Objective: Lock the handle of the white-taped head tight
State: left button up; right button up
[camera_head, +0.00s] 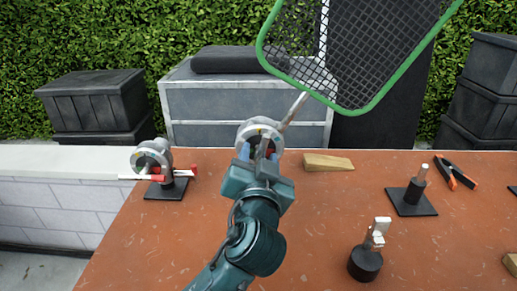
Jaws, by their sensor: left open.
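A grey round grip head (256,131) stands behind my left gripper, with a rod running up to a green-framed net. A red part shows low on it, largely hidden by the gripper. My left gripper (262,150) is open in front of this head; I cannot tell whether its fingers touch the handle. A second grey head (152,156) stands at the left on a black base plate, with red and white bars sticking out. White tape is too small to make out surely on either head. My right gripper is not in view.
The green-framed net (362,45) hangs over the table's back. On the orange-brown table (320,215) are a wooden wedge (328,163), a black stand (414,192), pliers (454,174) and a black-based clamp piece (366,262). Grey drawers (240,103) stand behind.

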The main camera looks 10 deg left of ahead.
pick_arm(q)
jog(key=shift+w, duration=0.15)
grip_shut()
dwell(0.5)
